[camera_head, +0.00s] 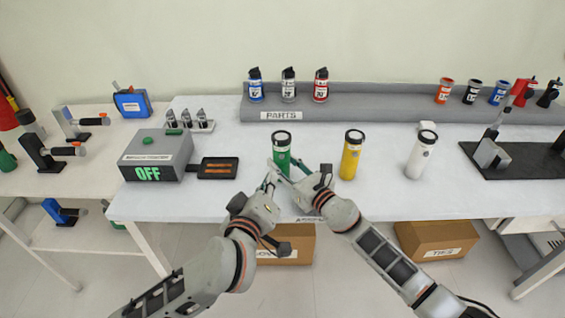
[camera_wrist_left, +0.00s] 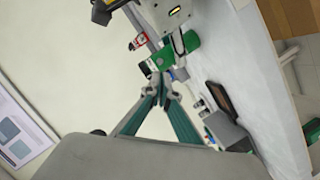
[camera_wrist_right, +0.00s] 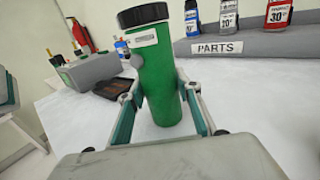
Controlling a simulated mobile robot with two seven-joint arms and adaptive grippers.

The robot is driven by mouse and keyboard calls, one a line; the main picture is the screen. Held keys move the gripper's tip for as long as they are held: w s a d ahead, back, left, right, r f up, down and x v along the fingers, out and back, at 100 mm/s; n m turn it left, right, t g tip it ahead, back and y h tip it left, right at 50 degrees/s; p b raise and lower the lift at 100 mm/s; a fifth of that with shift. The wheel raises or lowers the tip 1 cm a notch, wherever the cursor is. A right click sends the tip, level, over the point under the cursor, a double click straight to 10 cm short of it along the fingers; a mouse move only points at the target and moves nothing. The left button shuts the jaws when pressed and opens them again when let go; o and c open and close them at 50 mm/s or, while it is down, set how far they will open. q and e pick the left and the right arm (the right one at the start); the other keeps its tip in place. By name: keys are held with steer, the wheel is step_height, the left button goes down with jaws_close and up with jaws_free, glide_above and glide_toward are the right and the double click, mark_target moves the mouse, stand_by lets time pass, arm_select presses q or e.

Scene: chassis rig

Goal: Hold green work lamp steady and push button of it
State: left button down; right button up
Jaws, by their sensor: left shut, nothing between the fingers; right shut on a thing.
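The green work lamp (camera_head: 282,151) stands upright on the white table, a green cylinder with a black top. In the right wrist view the lamp (camera_wrist_right: 158,80) fills the space between the fingers, with a small label and a grey button-like bump on its upper left side. My right gripper (camera_head: 292,174) is shut on the lamp's lower body; it also shows in the right wrist view (camera_wrist_right: 162,112). My left gripper (camera_head: 270,176) is shut and empty, its tips close in front of the lamp. In the left wrist view its closed tips (camera_wrist_left: 160,80) point at the lamp (camera_wrist_left: 181,50); contact is unclear.
A yellow lamp (camera_head: 351,155) and a white lamp (camera_head: 420,154) stand to the right. A grey box reading OFF (camera_head: 157,158) and a dark tray (camera_head: 218,168) are to the left. A grey PARTS shelf (camera_head: 390,104) with small canisters runs along the back.

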mark_target(282, 156)
arm_select(q)
steer(key=shift+w, duration=0.1)
step_height(282, 156, down, 3)
steer(key=s+d+m+g+h, duration=0.1)
steer(key=d+m+h, duration=0.3)
steer(key=h, duration=0.5)
steer(key=w+a+m, duration=0.1)
steer(key=w, duration=0.7)
steer(key=shift+w+a+r+g, duration=0.15)
steer(key=shift+a+g, duration=0.15)
steer(key=shift+a, duration=0.1)
steer(key=shift+w, duration=0.1)
stand_by(1.2)
